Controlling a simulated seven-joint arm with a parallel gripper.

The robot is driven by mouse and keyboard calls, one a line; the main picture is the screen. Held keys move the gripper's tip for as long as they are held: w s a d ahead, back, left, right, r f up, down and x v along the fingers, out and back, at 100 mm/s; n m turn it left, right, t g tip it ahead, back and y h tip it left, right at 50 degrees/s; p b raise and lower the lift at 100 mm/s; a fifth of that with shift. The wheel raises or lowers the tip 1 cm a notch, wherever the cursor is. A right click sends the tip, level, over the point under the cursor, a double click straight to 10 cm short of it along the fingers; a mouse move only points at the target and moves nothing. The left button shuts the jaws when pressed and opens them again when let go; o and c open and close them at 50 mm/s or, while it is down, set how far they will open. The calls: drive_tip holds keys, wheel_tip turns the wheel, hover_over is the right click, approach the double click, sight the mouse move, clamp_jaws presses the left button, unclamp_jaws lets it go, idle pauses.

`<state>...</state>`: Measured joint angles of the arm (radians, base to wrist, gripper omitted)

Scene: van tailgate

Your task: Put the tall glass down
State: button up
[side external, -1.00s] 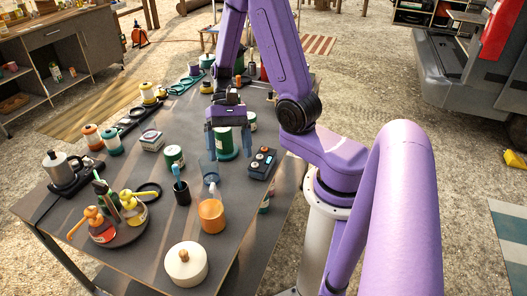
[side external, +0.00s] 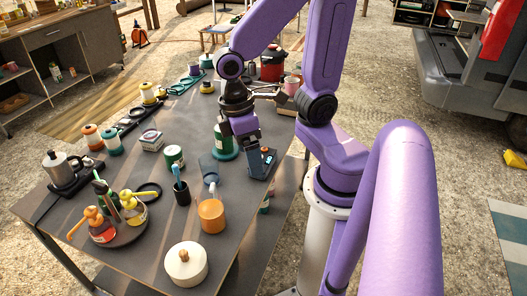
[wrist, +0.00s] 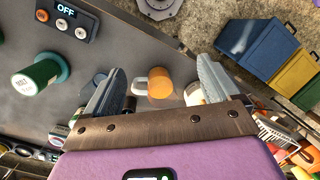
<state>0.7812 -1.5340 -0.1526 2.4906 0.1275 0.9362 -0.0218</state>
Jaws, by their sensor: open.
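A faint see-through upright shape, seemingly the tall glass (side external: 207,163), stands on the dark table (side external: 150,222) between the green spool and the orange jar in the side view. Its outline is hard to make out, and I cannot pick it out surely in the wrist view. My gripper (side external: 252,160) is tilted to the right of it, near the control box, apart from the glass. In the wrist view my gripper (wrist: 160,66) has its fingers wide apart, with nothing held between them.
A control box (side external: 264,157) marked OFF lies by the table's right edge; it also shows in the wrist view (wrist: 67,18). The green spool (side external: 222,142), orange jar (side external: 211,217), dark cup (side external: 182,194) and white-lidded pot (side external: 186,263) stand around. Free tabletop lies left of the pot.

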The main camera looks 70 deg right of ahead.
drive_tip(key=s+n, duration=0.1)
drive_tip(key=s+a+r+n+t, duration=0.1)
drive_tip(key=n, duration=0.1)
drive_tip(key=s+r+n+t, duration=0.1)
drive_tip(key=s, duration=0.1)
drive_tip(key=shift+a+r+n+y, duration=0.15)
drive_tip(key=shift+a+n+y, duration=0.15)
drive_tip(key=shift+a, duration=0.05)
idle(1.1)
